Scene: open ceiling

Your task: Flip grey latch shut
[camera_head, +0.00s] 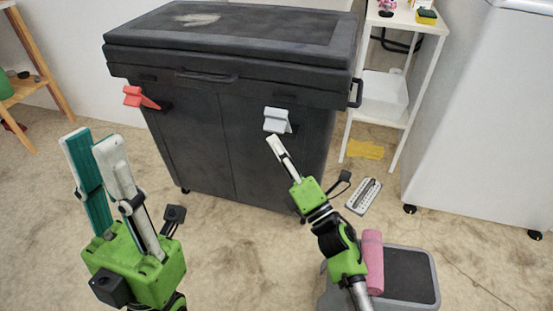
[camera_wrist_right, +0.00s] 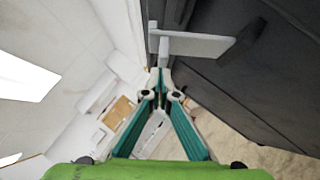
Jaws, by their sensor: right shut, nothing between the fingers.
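The grey latch (camera_head: 277,120) is a small pale flap on the upper right front of the black chest (camera_head: 200,140), just below the lid. In the right wrist view the latch (camera_wrist_right: 207,45) sticks out from the dark chest face. My right gripper (camera_head: 272,140) is shut and empty, its tips just below the latch. In the right wrist view its closed tips (camera_wrist_right: 160,78) are close to the latch's outer end; I cannot tell whether they touch. My left gripper (camera_head: 90,140) is open and empty, in front of the chest's left side.
A red latch (camera_head: 139,97) juts out on the chest's left. A white shelf (camera_head: 383,95) and a white cabinet (camera_head: 480,120) stand at right. A grey step stool (camera_head: 424,290) and a pink roll (camera_head: 373,262) lie beside my right arm. Floor before the chest is mostly clear.

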